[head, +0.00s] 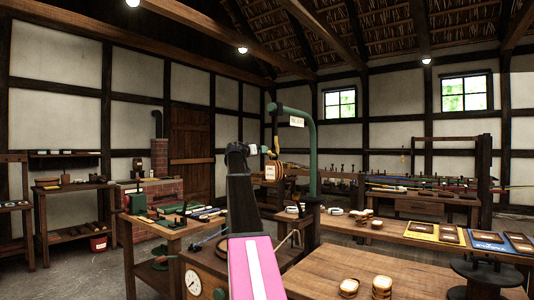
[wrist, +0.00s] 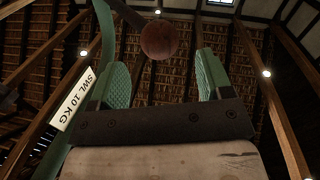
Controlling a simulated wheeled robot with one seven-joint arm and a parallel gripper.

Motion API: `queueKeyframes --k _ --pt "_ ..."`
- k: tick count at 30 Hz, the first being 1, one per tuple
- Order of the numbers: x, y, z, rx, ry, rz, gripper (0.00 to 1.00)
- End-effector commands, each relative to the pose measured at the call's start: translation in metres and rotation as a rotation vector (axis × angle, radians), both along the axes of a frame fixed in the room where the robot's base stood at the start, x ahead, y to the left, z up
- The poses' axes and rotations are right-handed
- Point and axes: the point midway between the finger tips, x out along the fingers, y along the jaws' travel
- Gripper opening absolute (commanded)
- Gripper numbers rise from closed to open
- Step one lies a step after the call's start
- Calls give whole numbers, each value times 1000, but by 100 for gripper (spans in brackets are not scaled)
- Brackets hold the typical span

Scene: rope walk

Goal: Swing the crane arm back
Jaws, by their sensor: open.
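The green crane arm (head: 313,150) rises as a post right of my arm and bends over to the left at its top. A white sign (head: 297,121) hangs by its upper bar. In the wrist view the crane's green tube (wrist: 105,25) passes on the left, with the sign (wrist: 76,99) reading SWL 10 KG. A reddish-brown ball (wrist: 158,40) on a dark rod shows beyond and between the fingertips of my gripper (wrist: 162,72). The gripper is open, with green pads apart and nothing between them. I cannot tell how far the ball is from the fingertips.
A bench with tools (head: 172,228) stands left of my arm. A wooden table (head: 330,262) with small round pieces is at front right, beside a dark round stand (head: 486,272). A long bench with coloured ropes (head: 420,186) runs behind. A gauge (head: 193,283) is low in front.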

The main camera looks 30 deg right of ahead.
Motion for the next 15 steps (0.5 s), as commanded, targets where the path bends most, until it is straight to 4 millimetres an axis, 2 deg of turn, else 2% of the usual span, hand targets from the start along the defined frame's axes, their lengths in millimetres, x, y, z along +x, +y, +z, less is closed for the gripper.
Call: queueKeyframes --k 1,7,10,15 --pt "4 -11 1 -1 1 -2 73" --pt "12 -44 0 0 1 -1 73" --pt "14 -54 0 1 1 0 73" --pt "15 -59 -1 1 1 1 73"
